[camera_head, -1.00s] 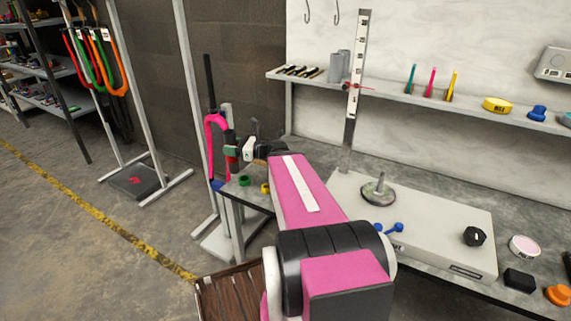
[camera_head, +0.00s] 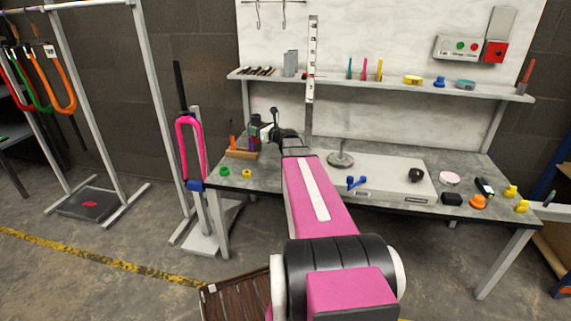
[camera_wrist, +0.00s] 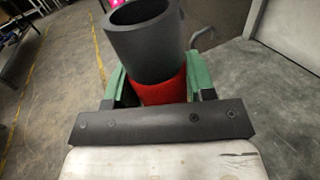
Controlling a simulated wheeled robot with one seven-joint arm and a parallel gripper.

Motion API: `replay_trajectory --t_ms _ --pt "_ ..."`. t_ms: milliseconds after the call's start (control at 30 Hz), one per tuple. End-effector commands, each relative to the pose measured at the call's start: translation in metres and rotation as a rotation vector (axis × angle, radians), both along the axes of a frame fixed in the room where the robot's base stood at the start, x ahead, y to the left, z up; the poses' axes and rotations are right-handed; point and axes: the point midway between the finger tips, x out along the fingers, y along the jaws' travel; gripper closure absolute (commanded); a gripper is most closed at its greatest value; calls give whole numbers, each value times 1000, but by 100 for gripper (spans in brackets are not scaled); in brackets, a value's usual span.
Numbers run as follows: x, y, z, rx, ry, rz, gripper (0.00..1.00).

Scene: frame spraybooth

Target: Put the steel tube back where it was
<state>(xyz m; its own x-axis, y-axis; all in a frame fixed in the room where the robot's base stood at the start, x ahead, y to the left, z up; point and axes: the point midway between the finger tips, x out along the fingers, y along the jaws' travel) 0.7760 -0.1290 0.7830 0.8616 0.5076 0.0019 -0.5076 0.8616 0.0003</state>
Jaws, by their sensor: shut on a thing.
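My gripper (camera_head: 256,133) is small in the head view, above the left end of the workbench. In the wrist view its green fingers (camera_wrist: 158,90) are shut on a dark grey hollow tube (camera_wrist: 140,45) with a red part (camera_wrist: 163,88) between the fingers. The tube's open end points up in that picture. I take this for the steel tube. In the head view it is small and partly hidden by the gripper. Grey tubes (camera_head: 290,64) stand on the wall shelf, left of the upright white ruler.
The shelf (camera_head: 390,85) also holds dark tools, coloured pointed items and a yellow roll. A wooden block (camera_head: 241,154) and green and yellow rings lie on the bench (camera_head: 262,183). A pink fork (camera_head: 189,148) stands close left. The upright ruler (camera_head: 311,75) rises right of the gripper.

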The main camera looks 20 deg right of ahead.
Motion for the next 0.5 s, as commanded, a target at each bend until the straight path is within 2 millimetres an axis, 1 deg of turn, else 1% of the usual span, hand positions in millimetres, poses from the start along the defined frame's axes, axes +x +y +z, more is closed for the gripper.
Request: replay_trajectory --t_ms 167,500 --pt "13 -25 -15 2 1 -7 88" --pt "35 -84 -53 1 1 -6 88"
